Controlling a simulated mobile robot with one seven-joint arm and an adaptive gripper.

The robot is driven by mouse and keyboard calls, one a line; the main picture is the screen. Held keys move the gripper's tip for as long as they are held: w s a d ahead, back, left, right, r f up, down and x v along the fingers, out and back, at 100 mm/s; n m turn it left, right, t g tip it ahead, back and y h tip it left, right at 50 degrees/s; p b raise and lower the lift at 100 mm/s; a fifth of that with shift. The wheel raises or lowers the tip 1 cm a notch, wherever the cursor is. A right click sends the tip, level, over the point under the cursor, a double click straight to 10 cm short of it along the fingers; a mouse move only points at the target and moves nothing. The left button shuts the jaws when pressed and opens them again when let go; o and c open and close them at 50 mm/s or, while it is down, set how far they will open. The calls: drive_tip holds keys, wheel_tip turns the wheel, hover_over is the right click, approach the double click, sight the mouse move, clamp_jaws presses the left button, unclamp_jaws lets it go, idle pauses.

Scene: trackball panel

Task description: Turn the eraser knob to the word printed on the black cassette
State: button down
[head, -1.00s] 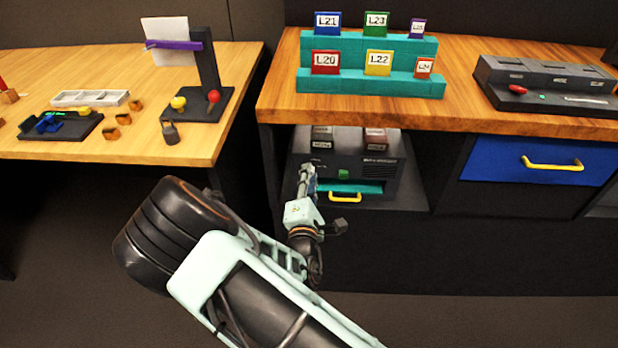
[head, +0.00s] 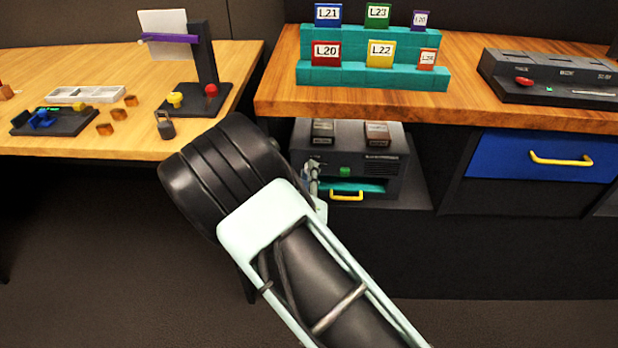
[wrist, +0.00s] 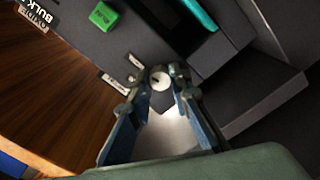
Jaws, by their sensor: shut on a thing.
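The grey device (head: 398,172) stands on the low shelf, with a green button (head: 345,171) on its front. In the head view my gripper (head: 312,172) is at the device's left front, partly hidden by my arm. A black cassette (head: 322,131) lies on top of the device. Its print is too small to read there.
A brown cassette (head: 377,133) lies to its right. A teal tray (head: 372,187) with a yellow handle (head: 347,195) is below the button. Small white labels (wrist: 115,83) flank the knob. The blue drawer (head: 500,158) is to the right.

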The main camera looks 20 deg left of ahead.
drive_tip(key=shift+m+b, duration=0.85)
drive_tip(key=shift+m, duration=0.85)
drive_tip(key=c, duration=1.8)
unclamp_jaws()
drive_tip(key=shift+o, duration=0.2)
drive_tip(key=shift+s, duration=0.1)
drive_tip(key=v, duration=1.2)
drive_tip(key=shift+d+m, duration=0.1)
drive_tip(key=shift+m, duration=0.2)
